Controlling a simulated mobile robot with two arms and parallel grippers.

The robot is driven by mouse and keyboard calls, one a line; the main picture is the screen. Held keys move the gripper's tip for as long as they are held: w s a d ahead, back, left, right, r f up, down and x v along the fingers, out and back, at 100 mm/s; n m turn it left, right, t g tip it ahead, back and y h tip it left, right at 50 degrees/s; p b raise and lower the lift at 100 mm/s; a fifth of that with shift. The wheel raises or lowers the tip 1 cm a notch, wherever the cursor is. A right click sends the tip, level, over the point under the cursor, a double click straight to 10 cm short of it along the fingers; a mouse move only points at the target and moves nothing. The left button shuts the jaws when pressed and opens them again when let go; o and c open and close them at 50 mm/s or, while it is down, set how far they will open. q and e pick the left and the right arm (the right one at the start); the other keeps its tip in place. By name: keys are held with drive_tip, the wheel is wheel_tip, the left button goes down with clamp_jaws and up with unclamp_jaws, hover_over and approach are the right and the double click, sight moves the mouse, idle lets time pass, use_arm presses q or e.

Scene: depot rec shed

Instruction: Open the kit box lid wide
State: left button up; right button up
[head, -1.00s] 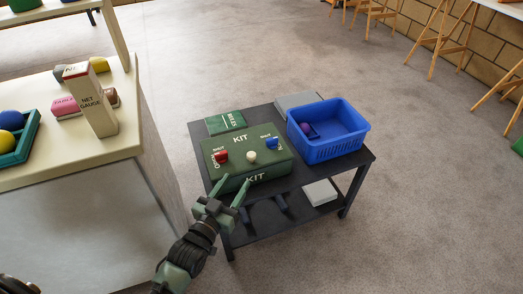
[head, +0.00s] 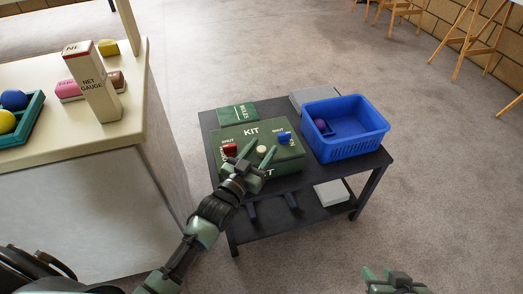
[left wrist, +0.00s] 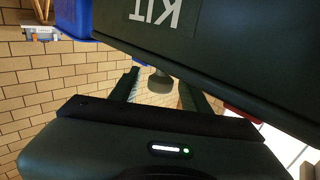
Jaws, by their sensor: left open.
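The green kit box (head: 283,160) stands on the dark cart with its lid down. Its top carries a red latch (head: 229,149), a cream knob (head: 261,151) and a blue latch (head: 284,138). "SHUT" is printed beside each latch; their exact setting is unclear. My left gripper (head: 263,148) is open over the front of the lid, its fingers on either side of the knob. The left wrist view shows the knob (left wrist: 160,80) between the open fingers, with the box's "KIT" face above. My right gripper (head: 379,272) shows at the bottom right, away from the cart; its opening is unclear.
A blue basket (head: 350,148) with a purple ball stands right of the box on the cart (head: 312,180). A green rules book (head: 236,112) lies behind the box, and a grey flat item (head: 313,95) behind the basket. A cream counter (head: 60,145) is at left.

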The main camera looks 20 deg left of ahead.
use_arm(q)
clamp_jaws()
idle(1.5)
